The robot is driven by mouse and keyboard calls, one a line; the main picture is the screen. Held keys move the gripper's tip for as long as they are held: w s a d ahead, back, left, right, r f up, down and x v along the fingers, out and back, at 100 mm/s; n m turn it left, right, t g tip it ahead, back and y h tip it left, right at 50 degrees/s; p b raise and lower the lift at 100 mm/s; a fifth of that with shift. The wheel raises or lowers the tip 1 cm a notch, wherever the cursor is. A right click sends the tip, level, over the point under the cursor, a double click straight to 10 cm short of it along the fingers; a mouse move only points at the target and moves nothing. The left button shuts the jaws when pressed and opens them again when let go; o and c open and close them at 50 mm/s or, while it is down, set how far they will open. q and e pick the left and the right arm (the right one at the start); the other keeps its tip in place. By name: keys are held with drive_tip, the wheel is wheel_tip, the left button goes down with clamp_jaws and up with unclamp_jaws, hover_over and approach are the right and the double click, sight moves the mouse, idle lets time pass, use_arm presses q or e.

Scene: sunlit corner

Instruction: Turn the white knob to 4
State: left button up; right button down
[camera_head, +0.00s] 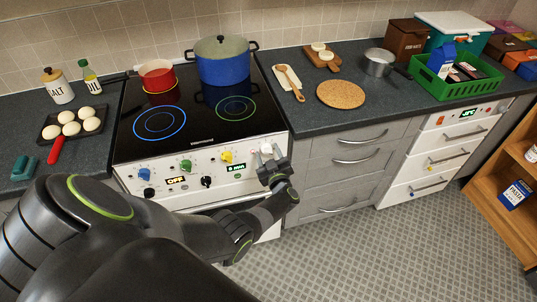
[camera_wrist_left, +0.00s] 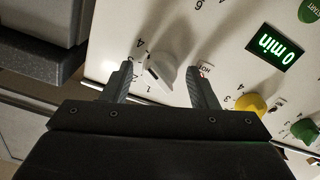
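The white knob (camera_head: 267,149) is at the right end of the stove's front panel. In the left wrist view the white knob (camera_wrist_left: 162,68) lies between the two fingertips of my left gripper (camera_wrist_left: 160,72). The fingers are apart, with a gap on each side of the knob. Printed numbers surround it, with a 4 (camera_wrist_left: 140,45) at its upper left and a 1 below left. A dark mark shows on the knob's lower left side; its exact setting is hard to read. In the head view my left gripper (camera_head: 270,167) is just in front of the panel. My right gripper is out of view.
A yellow knob (camera_head: 227,157) is left of the white one, with blue, green and black knobs further left. A green "0 min" display (camera_wrist_left: 276,47) is close by. The blue pot (camera_head: 223,66) and red pan (camera_head: 158,77) stand on the cooktop. Grey drawers (camera_head: 345,165) lie right of the stove.

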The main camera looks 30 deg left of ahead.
use_arm(q)
drive_tip(key=shift+s+d+r+p, duration=0.1)
drive_tip(key=shift+s+d+p, duration=0.2)
drive_tip(key=shift+d+p, duration=0.1)
drive_tip(key=p+v, duration=0.4)
drive_tip(key=v, duration=1.2)
drive_tip(key=shift+s+d, duration=0.1)
drive_tip(key=shift+d, duration=0.1)
